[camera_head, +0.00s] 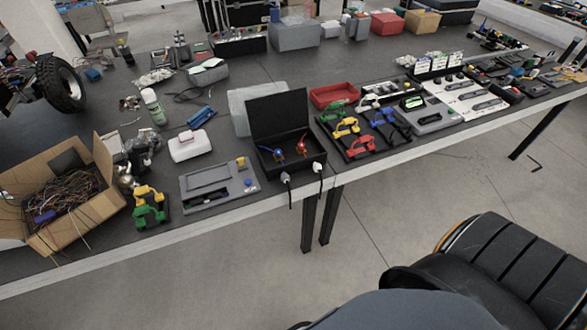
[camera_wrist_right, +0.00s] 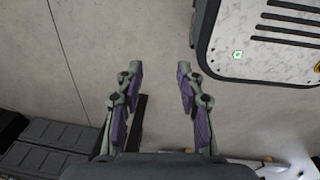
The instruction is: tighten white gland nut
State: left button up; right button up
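An open black box (camera_head: 278,163) stands at the table's front edge in the head view, its lid raised. Inside are a red part (camera_head: 303,148) and a blue part (camera_head: 278,154). My right gripper (camera_wrist_right: 158,72) is open and empty in the right wrist view, over the floor and away from the box. My left gripper is not in view.
A grey case (camera_head: 219,184) lies left of the box and a rack of coloured clamps (camera_head: 362,135) right of it. A cardboard box (camera_head: 62,200) of wires is at far left. The floor (camera_head: 400,190) before the table is clear up to the dark padded shapes at lower right.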

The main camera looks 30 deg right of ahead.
aim_at(317, 166)
jog(key=l+u, duration=0.25)
jog(key=u, duration=0.2)
jog(key=l+u, duration=0.25)
jog(key=u, duration=0.15)
jog(key=k+l+u, duration=0.15)
jog(key=u, duration=0.3)
jog(key=k+l+u, duration=0.1)
jog(key=l+u, duration=0.3)
jog(key=k+u, duration=0.15)
jog(key=u, duration=0.3)
